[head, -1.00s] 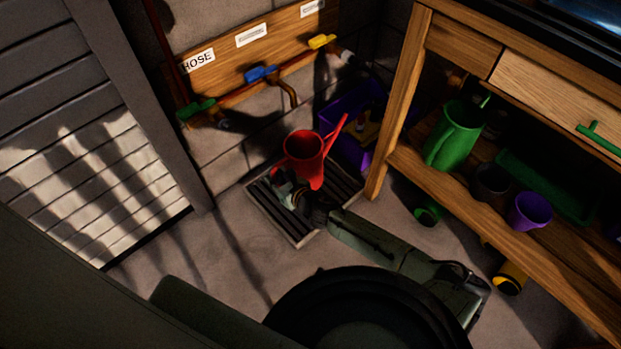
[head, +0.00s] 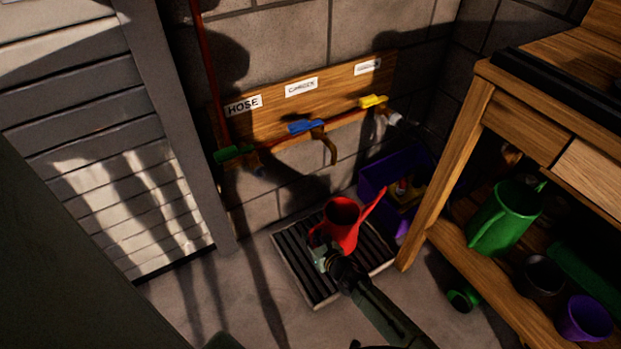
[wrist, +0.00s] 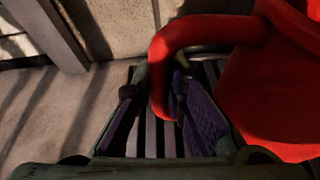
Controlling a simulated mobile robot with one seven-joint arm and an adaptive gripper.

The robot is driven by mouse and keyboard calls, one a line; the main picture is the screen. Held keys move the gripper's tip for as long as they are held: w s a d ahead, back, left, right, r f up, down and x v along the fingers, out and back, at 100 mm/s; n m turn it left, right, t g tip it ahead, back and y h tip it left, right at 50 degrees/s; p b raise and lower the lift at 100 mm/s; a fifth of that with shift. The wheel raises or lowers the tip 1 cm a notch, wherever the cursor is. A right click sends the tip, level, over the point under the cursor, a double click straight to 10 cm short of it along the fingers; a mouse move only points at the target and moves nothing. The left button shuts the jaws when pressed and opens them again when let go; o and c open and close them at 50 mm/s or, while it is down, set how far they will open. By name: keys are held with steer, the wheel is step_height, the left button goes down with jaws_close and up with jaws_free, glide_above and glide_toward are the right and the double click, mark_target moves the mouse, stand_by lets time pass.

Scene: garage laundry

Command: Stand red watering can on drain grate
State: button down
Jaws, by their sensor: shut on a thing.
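The red watering can (head: 343,224) is upright over the back part of the drain grate (head: 297,268), its spout pointing up to the right. My gripper (head: 322,252) is shut on the can's handle, on the can's left side. In the wrist view the red handle (wrist: 172,48) curves down between the two finger pads of my gripper (wrist: 160,100), and the can body (wrist: 270,95) fills the right side. Dark slats of the grate (wrist: 150,135) show below. The can's base is partly hidden, so I cannot tell whether it touches the grate.
A wooden workbench (head: 450,165) stands to the right, with a green can (head: 505,217) and pots on its shelf. A purple crate (head: 375,178) sits behind the red can. Taps, including a blue one (head: 305,127), project from the back wall. Floor left of the grate is clear.

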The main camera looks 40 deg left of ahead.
steer(key=shift+f, duration=0.25)
steer(key=shift+f, duration=0.1)
steer(key=c, duration=1.6)
jaws_free()
steer(key=shift+c, duration=0.2)
steer(key=shift+r, duration=0.25)
steer(key=p+v, duration=0.2)
steer(key=v, duration=1)
